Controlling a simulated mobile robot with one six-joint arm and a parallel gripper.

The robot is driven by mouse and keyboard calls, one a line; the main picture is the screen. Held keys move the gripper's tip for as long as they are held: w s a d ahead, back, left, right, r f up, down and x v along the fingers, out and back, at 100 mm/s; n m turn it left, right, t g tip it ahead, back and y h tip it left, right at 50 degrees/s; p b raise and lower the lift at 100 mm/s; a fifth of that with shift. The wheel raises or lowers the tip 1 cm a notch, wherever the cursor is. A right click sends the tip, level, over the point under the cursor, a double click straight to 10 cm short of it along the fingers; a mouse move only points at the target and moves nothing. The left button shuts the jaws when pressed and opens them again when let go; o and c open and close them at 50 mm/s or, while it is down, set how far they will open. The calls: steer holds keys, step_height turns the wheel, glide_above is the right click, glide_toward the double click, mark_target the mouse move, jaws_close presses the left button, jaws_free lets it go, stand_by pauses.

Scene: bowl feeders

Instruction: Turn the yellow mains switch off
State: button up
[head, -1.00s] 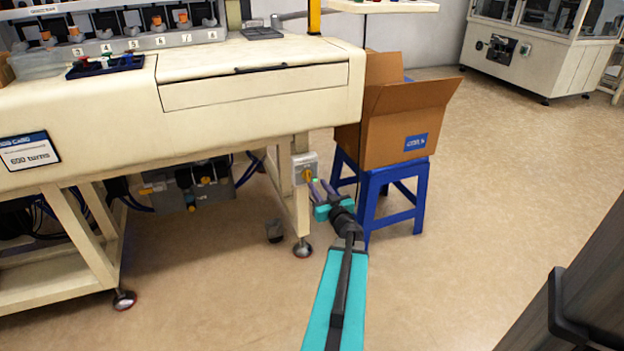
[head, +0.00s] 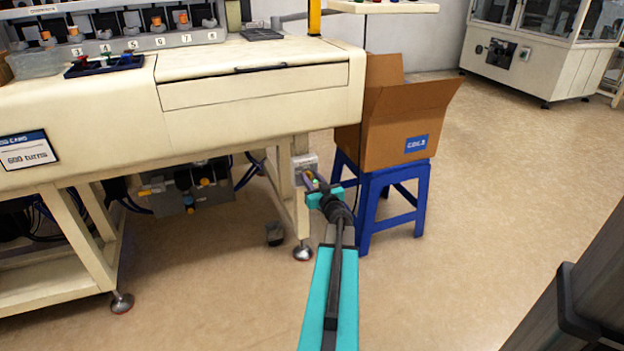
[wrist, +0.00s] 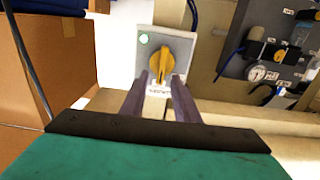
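The yellow mains switch (wrist: 167,58) is a rotary knob on a pale grey plate (wrist: 148,42), with a small green dot at the plate's upper corner. In the head view the plate (head: 305,160) is on the bench's front right leg, and the knob is mostly hidden by my gripper. My gripper (head: 309,182) points at it. In the wrist view my gripper (wrist: 161,77) has its two fingers apart, with the lower part of the knob showing between the tips. I cannot tell whether the tips touch the knob.
A cardboard box (head: 395,140) on a blue stool (head: 392,205) stands close to the right of my gripper. The cream bench (head: 250,120) overhangs the switch. A grey valve unit with a gauge (wrist: 270,60) is under the bench.

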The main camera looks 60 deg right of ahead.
jaws_close()
steer(key=shift+n, duration=0.3)
steer(key=n, duration=0.1)
steer(key=n+p, duration=0.1)
steer(key=n, duration=0.1)
steer(key=shift+w+a, duration=0.15)
steer(key=shift+a, duration=0.1)
steer(key=shift+w+a+f+n+b, duration=0.3)
steer(key=shift+n+b, duration=0.55)
steer(key=shift+n, duration=1.55)
steer(key=shift+s+a+f+n+b, duration=0.1)
steer(key=shift+f+n+b, duration=0.6)
steer(key=shift+n, duration=1.7)
steer(key=shift+w+a+f+n+b, duration=0.2)
steer(key=shift+n+b, duration=0.85)
steer(key=shift+n, duration=1.35)
